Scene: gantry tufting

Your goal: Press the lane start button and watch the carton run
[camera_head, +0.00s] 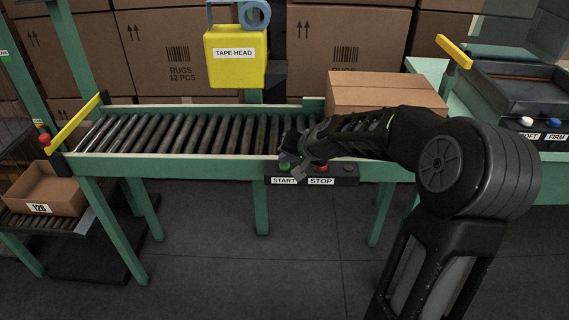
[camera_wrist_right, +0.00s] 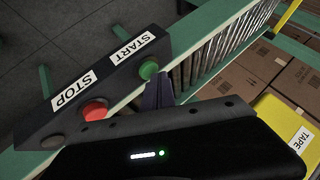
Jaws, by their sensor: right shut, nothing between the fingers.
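The control box (camera_head: 347,182) hangs on the front rail of the roller lane (camera_head: 160,132). It carries a green button (camera_head: 284,167) by the START label and a red button (camera_head: 323,168) by the STOP label. In the right wrist view the green START button (camera_wrist_right: 148,69) and red STOP button (camera_wrist_right: 95,110) are clear. My right gripper (camera_head: 290,156) is shut and empty, its tips close beside the green button; I cannot tell whether they touch it. The tips also show in the wrist view (camera_wrist_right: 158,93). A closed brown carton (camera_head: 385,92) sits at the lane's right end, partly behind my right arm. My left gripper is out of view.
A yellow tape head (camera_head: 235,70) hangs over the lane. A yellow bar (camera_head: 74,124) stands at the lane's left end, above an open box marked 128 (camera_head: 44,189). Stacked rug cartons (camera_head: 165,50) fill the back. Floor in front is clear.

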